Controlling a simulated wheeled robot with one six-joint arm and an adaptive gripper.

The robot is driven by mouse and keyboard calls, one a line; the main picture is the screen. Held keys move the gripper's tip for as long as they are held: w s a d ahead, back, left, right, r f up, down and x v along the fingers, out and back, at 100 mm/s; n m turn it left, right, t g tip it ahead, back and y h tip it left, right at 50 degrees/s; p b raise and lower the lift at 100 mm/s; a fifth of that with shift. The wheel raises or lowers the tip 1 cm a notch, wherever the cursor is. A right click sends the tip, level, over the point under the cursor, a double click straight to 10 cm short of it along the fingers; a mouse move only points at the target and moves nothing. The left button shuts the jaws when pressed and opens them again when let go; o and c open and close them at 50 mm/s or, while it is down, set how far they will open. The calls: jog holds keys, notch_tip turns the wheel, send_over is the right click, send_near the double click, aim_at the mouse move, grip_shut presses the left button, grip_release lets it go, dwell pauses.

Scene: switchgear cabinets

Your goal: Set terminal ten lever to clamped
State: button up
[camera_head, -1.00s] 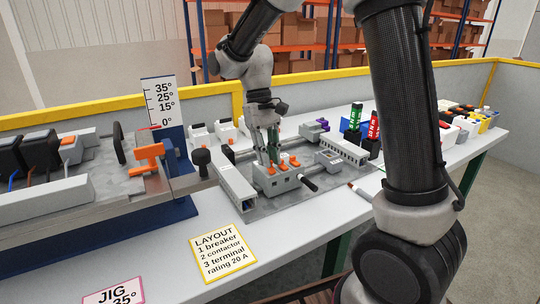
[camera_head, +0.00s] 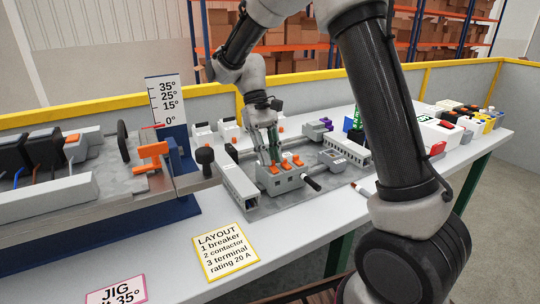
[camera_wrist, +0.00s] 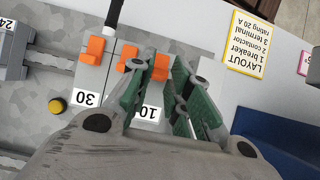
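The grey terminal block (camera_head: 282,180) with a row of orange levers sits on the metal plate on the bench. In the wrist view, labels "30" (camera_wrist: 86,98) and "10" (camera_wrist: 150,113) lie below the levers. The lever (camera_wrist: 160,66) nearest the "10" label shows between my two green-padded fingers; whether they touch it I cannot tell. Two more orange levers (camera_wrist: 95,49) stand to its left. My gripper (camera_head: 274,160) points down over the block, with a gap between its fingers (camera_wrist: 163,88). The position of the ten lever is hard to read.
A black-handled tool (camera_head: 312,184) projects at the front. The layout card (camera_head: 224,252) lies on clear bench in front.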

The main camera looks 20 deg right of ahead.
jog(key=shift+o, duration=1.3)
jog(key=shift+s, duration=0.1)
